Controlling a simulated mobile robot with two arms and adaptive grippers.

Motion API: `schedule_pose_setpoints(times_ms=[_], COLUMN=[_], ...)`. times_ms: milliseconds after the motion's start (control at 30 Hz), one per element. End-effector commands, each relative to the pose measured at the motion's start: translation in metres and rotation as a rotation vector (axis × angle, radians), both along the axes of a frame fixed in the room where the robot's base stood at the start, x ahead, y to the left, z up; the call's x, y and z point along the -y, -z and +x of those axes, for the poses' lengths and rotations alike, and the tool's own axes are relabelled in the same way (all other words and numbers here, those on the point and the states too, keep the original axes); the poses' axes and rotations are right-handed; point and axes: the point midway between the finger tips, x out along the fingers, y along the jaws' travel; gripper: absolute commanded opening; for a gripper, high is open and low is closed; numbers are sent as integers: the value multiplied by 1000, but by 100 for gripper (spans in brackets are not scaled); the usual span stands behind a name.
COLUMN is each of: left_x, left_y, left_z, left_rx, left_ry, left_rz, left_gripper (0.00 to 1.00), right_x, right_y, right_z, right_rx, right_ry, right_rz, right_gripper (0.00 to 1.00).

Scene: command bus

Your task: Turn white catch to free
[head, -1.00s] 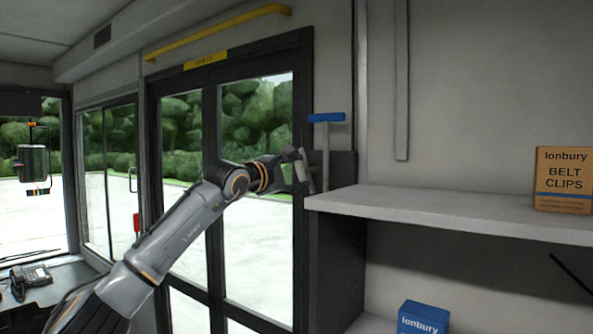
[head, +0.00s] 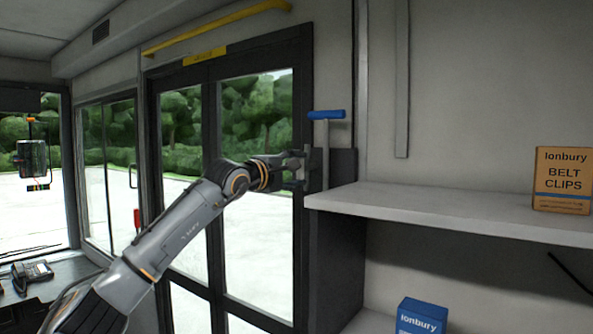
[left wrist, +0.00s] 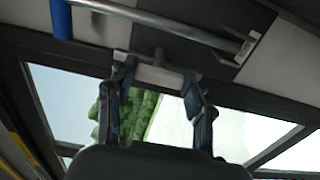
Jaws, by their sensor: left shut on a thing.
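The white catch (left wrist: 155,74) shows in the left wrist view as a short pale bar on a dark plate, with a grey round stub at its middle. It lies across the picture between the two fingers of my left gripper (left wrist: 160,82), which is shut on it. In the head view my left gripper (head: 301,166) is at the right edge of the dark door frame, just below a lever with a blue handle (head: 326,115). The fingers hide most of the catch there. My right gripper is not in view.
The lever's steel rod (left wrist: 165,20) runs close by the catch. A pale shelf (head: 440,211) juts out just right of my gripper, bearing a Belt Clips box (head: 562,180). A blue box (head: 422,317) sits below. Glazed doors (head: 255,200) stand behind my arm.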

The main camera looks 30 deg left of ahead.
Motion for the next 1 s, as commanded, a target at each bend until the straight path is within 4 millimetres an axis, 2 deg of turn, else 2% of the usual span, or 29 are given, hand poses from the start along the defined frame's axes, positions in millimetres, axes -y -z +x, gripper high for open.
schedule_pose_setpoints(times_ms=[133, 167, 267, 667, 867, 1000], left_x=[1, 1, 1, -1, -5, -9], left_y=[1, 2, 2, 1, 1, 1], left_z=[0, 0, 0, -3, -28, -57], left_rx=[-2, -2, -3, -2, -1, -1], left_ry=[1, 1, 1, 0, -1, -1], left_rz=[4, 4, 3, 1, 4, 4], left_gripper=[21, 56, 75, 75, 75, 75], right_x=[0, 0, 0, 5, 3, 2], right_y=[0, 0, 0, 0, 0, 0], right_z=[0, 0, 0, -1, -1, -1], right_rx=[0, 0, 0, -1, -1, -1], right_ry=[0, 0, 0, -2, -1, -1], right_rz=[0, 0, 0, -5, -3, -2], right_gripper=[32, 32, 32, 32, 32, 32])
